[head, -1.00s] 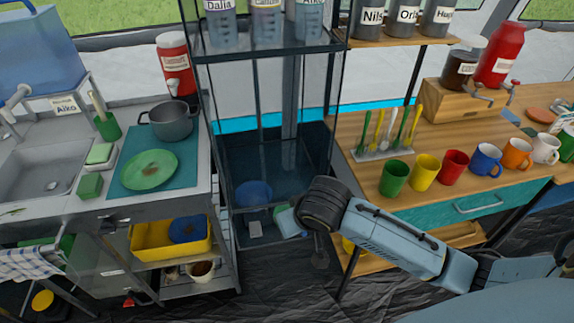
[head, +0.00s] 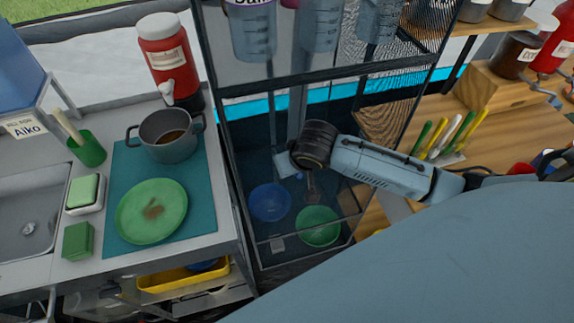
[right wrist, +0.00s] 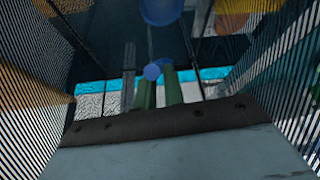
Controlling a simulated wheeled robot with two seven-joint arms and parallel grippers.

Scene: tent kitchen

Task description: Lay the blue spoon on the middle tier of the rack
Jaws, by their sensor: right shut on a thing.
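The rack (head: 335,76) is a tall dark frame with see-through tiers in the middle of the head view. My right arm comes in from the right, and my right gripper (head: 312,187) points down among the rack's uprights, above the bowls. In the right wrist view its two greenish fingers (right wrist: 158,90) are shut on a blue thing with a round end (right wrist: 152,72), which looks like the blue spoon. The rest of the spoon is hard to make out. I cannot tell whether it touches a tier. My left gripper is not in view.
A blue bowl (head: 270,202) and a green bowl (head: 318,226) stand low in the rack. At left are a pot (head: 168,135), a green plate (head: 150,210) and a red drink dispenser (head: 170,65).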

